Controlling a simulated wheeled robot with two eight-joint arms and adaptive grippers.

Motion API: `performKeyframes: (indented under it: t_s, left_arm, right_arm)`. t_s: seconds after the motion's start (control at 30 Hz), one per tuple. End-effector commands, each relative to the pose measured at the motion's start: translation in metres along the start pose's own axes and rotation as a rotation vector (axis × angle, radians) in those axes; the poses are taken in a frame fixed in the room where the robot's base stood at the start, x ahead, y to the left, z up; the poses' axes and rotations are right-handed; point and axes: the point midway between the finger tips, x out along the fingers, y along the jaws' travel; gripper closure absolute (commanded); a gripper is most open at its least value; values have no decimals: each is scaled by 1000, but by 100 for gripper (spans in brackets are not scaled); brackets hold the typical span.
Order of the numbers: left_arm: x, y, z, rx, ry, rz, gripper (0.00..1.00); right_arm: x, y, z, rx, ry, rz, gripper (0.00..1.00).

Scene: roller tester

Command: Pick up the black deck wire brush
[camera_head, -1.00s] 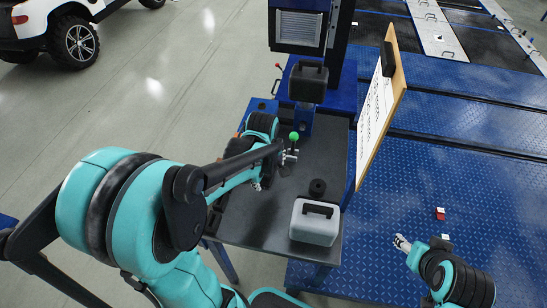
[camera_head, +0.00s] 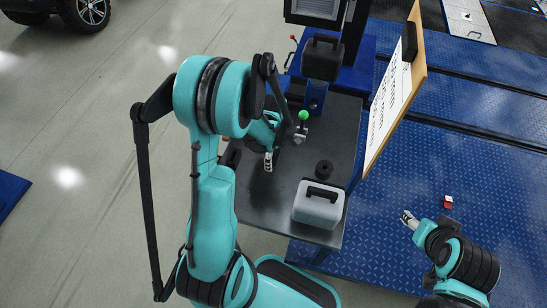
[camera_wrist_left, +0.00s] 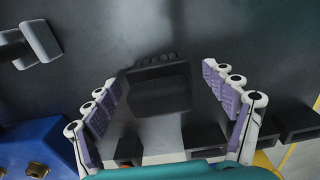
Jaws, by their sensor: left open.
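In the left wrist view a dark, block-like object, apparently the black deck wire brush (camera_wrist_left: 160,92), lies on the dark tabletop between my left gripper's fingers. Its outline blends into the table. My left gripper (camera_wrist_left: 166,100) is open, with its purple-padded fingers spread on either side and apart from it. In the head view my left gripper (camera_head: 268,161) is over the left part of the table, and my arm hides much of that area. My right gripper (camera_head: 408,219) is off to the right over the blue floor, far from the table; its fingers are too small to judge.
On the table (camera_head: 345,125) stand a grey-white case (camera_head: 318,205), a black ring-shaped piece (camera_head: 324,168) and a green-knobbed lever (camera_head: 303,117). A black case (camera_head: 322,57) is at the back. A tilted board (camera_head: 390,105) rises along the right edge.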

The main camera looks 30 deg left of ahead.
Motion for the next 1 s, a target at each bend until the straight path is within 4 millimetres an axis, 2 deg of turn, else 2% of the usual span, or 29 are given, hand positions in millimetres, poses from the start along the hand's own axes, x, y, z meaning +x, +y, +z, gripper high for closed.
performKeyframes:
  t_s: [0.03,0.23,0.4,0.43,0.47,0.8,1.0]
  left_arm:
    - [5,0,0,0,0,0,16]
    - [4,0,0,0,0,0,16]
    - [3,0,0,0,0,0,60]
    - [3,0,0,0,0,0,68]
    - [3,0,0,0,0,0,72]
    - [2,0,0,0,0,0,72]
    - [-17,0,0,0,0,0,72]
  right_arm:
    - [2,0,1,0,0,0,46]
    - [1,0,0,0,0,0,46]
    - [1,0,0,0,0,0,46]
    - [1,0,0,0,0,0,46]
    - [1,0,0,0,0,0,46]
    - [0,0,0,0,0,0,46]
    - [-7,0,-5,0,0,0,46]
